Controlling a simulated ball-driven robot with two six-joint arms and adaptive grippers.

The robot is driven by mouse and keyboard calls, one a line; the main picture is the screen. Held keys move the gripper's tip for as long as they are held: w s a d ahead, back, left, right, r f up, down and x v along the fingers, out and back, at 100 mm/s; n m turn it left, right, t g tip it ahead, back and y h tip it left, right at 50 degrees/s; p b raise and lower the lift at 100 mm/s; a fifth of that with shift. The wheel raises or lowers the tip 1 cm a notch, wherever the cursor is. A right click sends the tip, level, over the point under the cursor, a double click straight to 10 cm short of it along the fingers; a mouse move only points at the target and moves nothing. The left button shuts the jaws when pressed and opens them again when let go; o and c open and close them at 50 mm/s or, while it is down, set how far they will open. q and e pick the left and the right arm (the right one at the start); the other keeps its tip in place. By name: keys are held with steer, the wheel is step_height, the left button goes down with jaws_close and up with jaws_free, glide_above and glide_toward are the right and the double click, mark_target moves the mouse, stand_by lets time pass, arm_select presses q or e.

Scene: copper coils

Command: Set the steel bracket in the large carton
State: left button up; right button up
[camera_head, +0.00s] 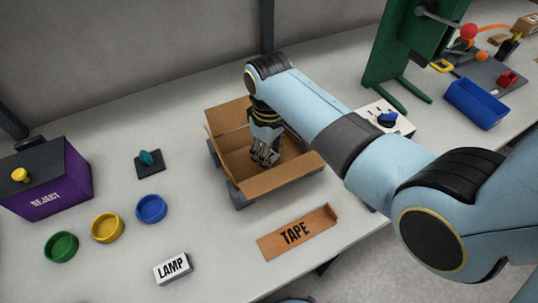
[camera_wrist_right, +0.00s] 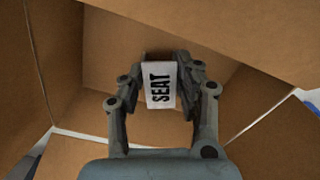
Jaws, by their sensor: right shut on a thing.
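The large open carton (camera_head: 266,185) stands on the table with its flaps spread. My right gripper (camera_head: 264,160) reaches down into it from above. In the right wrist view the fingers (camera_wrist_right: 161,90) are closed on a white block marked SEAT (camera_wrist_right: 160,85), with the carton's brown walls (camera_wrist_right: 110,45) around it. I cannot tell whether the block touches the carton floor. In the head view the fingers hide the block. I cannot make out a steel bracket in either view. My left gripper is not in view.
A purple REJECT box (camera_head: 48,178) stands at left, near green (camera_head: 61,247), yellow (camera_head: 108,228) and blue (camera_head: 151,209) round dishes. A white LAMP block (camera_head: 173,268) and a TAPE-marked cardboard piece (camera_head: 297,233) lie in front. A blue bin (camera_head: 475,104) is at far right.

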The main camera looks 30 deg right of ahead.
steer(key=shift+f, duration=0.7)
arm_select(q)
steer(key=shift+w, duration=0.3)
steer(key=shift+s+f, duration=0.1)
arm_select(e)
steer(key=o, duration=1.1)
steer(key=shift+f, duration=0.1)
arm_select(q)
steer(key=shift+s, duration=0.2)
arm_select(e)
steer(key=shift+o, duration=0.2)
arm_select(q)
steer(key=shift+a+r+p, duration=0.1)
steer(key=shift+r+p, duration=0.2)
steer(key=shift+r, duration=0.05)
arm_select(e)
step_height(320, 180, up, 12)
